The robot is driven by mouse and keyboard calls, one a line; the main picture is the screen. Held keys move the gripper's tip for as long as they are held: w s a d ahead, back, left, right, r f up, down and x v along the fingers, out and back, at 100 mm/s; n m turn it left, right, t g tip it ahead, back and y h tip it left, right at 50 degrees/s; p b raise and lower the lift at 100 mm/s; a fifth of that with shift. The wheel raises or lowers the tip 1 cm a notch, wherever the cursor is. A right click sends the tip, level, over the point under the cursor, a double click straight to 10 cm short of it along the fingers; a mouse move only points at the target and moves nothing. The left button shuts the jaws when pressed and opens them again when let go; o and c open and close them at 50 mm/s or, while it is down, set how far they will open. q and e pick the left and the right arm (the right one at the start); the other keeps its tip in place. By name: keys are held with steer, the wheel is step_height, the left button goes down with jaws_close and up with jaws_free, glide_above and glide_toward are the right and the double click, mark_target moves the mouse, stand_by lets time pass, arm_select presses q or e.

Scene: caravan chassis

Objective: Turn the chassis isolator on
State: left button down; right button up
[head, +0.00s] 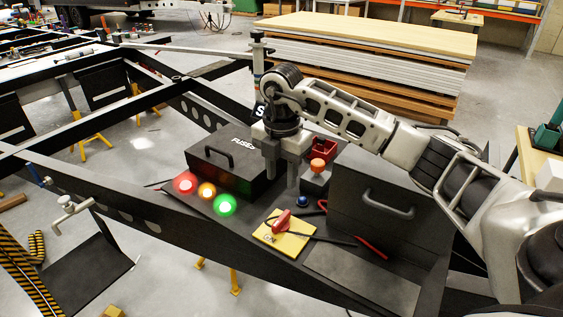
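The chassis isolator looks to be the red rotary handle (282,221) on a yellow plate (296,246) with dark lettering, partly legible. It lies on the dark chassis tray, and a black cable runs beside it. The handle is turned at a slant across the plate. My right gripper (282,181) points down behind the plate, between the fuse box and the orange button. Its two fingers stand apart with nothing seen between them. It is clear of the red handle. My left gripper is out of view.
A black box marked FUSES (232,165) stands left. Red (185,184), orange (207,191) and green (225,205) lamps glow in front of it. An orange button (317,166), red block (320,149), blue knob (303,201) and black handled box (385,205) sit close by.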

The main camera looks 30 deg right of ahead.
steer(key=shift+r, duration=1.55)
